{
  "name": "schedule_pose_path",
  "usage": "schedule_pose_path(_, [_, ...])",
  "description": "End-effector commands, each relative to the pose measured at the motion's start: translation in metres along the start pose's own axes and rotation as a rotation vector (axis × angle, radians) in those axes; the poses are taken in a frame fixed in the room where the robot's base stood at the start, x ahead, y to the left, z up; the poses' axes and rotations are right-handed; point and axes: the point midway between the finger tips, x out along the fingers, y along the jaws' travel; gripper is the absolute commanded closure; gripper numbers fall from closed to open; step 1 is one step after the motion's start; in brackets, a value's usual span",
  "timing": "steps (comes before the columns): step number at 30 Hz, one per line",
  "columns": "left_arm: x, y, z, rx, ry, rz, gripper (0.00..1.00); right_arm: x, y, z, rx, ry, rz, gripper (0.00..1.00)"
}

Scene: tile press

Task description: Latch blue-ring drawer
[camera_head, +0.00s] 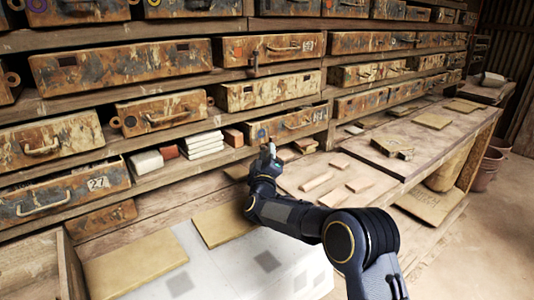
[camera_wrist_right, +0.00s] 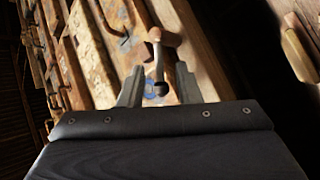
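The drawer with the blue ring mark (camera_head: 285,124) is a rusty, paint-worn metal box in the lower shelf row, in the middle of the head view. Its face also shows in the right wrist view, where a blue mark (camera_wrist_right: 152,76) is partly hidden behind a latch. The latch (camera_wrist_right: 158,62) has a pale rounded head and a thin dark stem. My right gripper (camera_wrist_right: 159,86) is open, with one finger on each side of the stem's dark end. In the head view my right gripper (camera_head: 268,153) is just in front of the drawer's lower left part. My left gripper is not in view.
More worn drawers (camera_head: 115,68) fill the shelves around it. A drawer marked 27 (camera_head: 65,190) stands at lower left. Stacked pale tiles (camera_head: 203,144) lie left of my gripper. A workbench (camera_head: 410,170) with loose tiles runs to the right.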

Motion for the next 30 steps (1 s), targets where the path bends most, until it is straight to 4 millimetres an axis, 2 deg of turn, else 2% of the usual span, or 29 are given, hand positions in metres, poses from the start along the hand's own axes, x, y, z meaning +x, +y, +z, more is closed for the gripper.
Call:
schedule_pose_path(9, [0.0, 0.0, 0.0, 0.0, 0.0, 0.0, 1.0, 0.003, 0.0, 0.0, 0.0, 0.001, -0.001, 0.69])
schedule_pose_path(16, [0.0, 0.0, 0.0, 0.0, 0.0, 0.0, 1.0, 0.003, 0.0, 0.0, 0.0, 0.001, -0.001, 0.98])
schedule_pose_path(22, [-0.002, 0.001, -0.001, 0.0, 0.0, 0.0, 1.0, 0.004, 0.001, -0.001, 0.002, -0.001, -0.002, 1.0])
schedule_pose_path(26, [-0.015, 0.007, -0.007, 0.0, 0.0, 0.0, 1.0, 0.006, 0.007, -0.006, 0.039, -0.029, -0.023, 1.0])
schedule_pose_path(30, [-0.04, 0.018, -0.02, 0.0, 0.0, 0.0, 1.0, 0.01, 0.016, -0.01, 0.127, -0.098, -0.072, 1.0])
